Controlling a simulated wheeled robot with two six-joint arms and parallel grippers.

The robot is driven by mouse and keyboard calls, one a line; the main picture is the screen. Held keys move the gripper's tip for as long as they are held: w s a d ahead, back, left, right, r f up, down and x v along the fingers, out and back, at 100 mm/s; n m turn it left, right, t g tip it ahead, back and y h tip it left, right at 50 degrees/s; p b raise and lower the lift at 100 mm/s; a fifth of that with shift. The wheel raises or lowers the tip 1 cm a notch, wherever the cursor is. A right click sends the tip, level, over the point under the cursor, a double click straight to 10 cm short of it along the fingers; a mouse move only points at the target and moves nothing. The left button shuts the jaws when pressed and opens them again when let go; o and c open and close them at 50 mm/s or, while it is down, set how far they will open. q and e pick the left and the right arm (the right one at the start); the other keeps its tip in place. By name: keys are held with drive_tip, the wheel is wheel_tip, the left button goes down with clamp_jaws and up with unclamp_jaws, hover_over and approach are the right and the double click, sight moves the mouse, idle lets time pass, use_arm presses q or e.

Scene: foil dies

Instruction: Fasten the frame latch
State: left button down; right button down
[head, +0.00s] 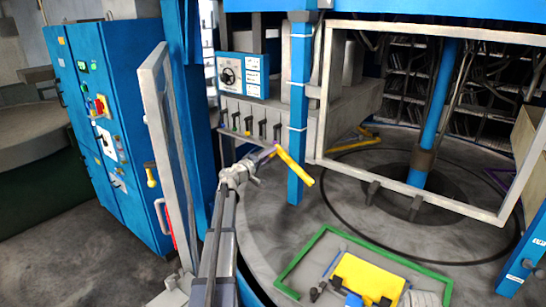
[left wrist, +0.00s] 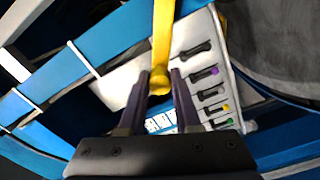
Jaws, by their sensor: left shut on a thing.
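My left gripper (head: 268,155) is shut on a yellow lever (head: 295,167), which slants down to the right across the blue post (head: 298,110). In the left wrist view the fingers (left wrist: 160,92) close around the lever's rounded end, and its yellow bar (left wrist: 163,35) runs up out of the picture. I take this lever to be the frame latch; where it is fixed is not clear. A large pale metal frame (head: 400,206) stands upright to the right of the post. My right gripper is not in view.
A control panel (head: 243,72) and a row of dark levers (head: 262,130) lie behind the gripper. A pale open door frame (head: 152,110) stands left, beside a blue cabinet (head: 88,110). A green-rimmed tray (head: 300,262) with a yellow block (head: 368,277) lies at the front.

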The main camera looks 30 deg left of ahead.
use_arm(q)
drive_tip(key=shift+a+f+n+b, duration=0.2)
drive_tip(key=shift+f+n+b, duration=0.45)
drive_tip(key=shift+n, duration=0.4)
drive_tip(key=shift+a+f+n+b, duration=0.25)
drive_tip(key=shift+f+n+b, duration=0.45)
drive_tip(key=shift+n, duration=0.4)
drive_tip(key=shift+a+f+n+b, duration=0.2)
drive_tip(key=shift+f+n+b, duration=0.3)
drive_tip(key=shift+f+n, duration=0.45)
drive_tip(key=shift+d+r, duration=0.1)
drive_tip(key=c, duration=0.6)
unclamp_jaws()
drive_tip(key=s, duration=0.7)
drive_tip(key=shift+s+a, duration=0.35)
drive_tip(key=shift+s, duration=0.05)
